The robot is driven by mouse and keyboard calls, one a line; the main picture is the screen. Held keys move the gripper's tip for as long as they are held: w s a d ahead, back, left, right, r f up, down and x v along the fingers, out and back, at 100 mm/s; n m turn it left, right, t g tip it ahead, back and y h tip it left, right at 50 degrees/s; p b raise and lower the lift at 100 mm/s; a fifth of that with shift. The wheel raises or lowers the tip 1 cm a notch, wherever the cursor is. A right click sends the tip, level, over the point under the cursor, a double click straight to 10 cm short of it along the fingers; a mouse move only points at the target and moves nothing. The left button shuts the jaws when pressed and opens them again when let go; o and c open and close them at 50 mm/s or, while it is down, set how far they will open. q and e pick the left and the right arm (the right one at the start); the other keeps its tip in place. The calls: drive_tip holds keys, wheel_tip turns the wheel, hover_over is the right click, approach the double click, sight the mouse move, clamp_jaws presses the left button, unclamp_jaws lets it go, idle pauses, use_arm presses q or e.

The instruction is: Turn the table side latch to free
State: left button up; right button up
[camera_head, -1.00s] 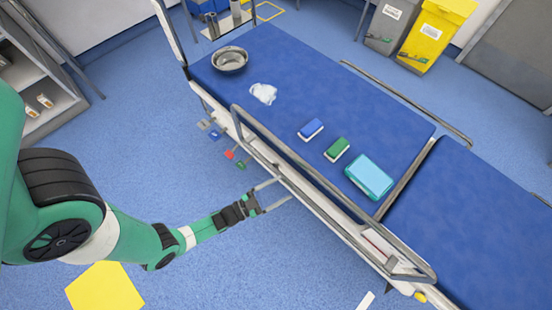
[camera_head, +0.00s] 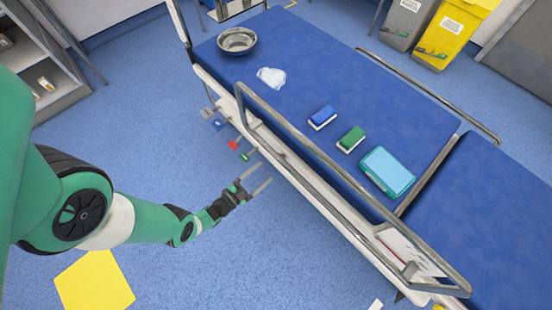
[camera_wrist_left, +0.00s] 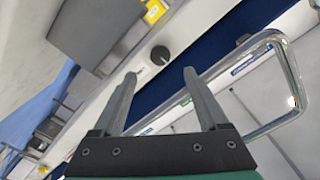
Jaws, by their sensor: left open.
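The operating table (camera_head: 325,70) has a blue top and a pale side frame with a metal rail. In the left wrist view a dark round knob (camera_wrist_left: 160,55) sits on a pale plate on the table side; it may be the side latch, but its setting is too small to read. My left gripper (camera_head: 263,174) is open and empty beside the table's near side, below the rail. In the wrist view its fingertips (camera_wrist_left: 160,76) are apart, with the knob beyond the gap between them. In the head view the knob cannot be made out. My right gripper is not in view.
The metal side rail (camera_head: 300,140) runs above my left gripper. Red (camera_head: 233,145), green (camera_head: 245,156) and blue (camera_head: 217,125) levers stick out from the table side nearby. A steel bowl (camera_head: 237,41) and teal box (camera_head: 387,172) are on the top.

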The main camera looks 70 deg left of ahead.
use_arm(q)
drive_tip(key=b+x, duration=0.1)
drive_tip(key=x, duration=0.6)
drive_tip(key=shift+w+a, duration=0.2)
drive_tip(key=shift+w, duration=0.2)
clamp_jaws()
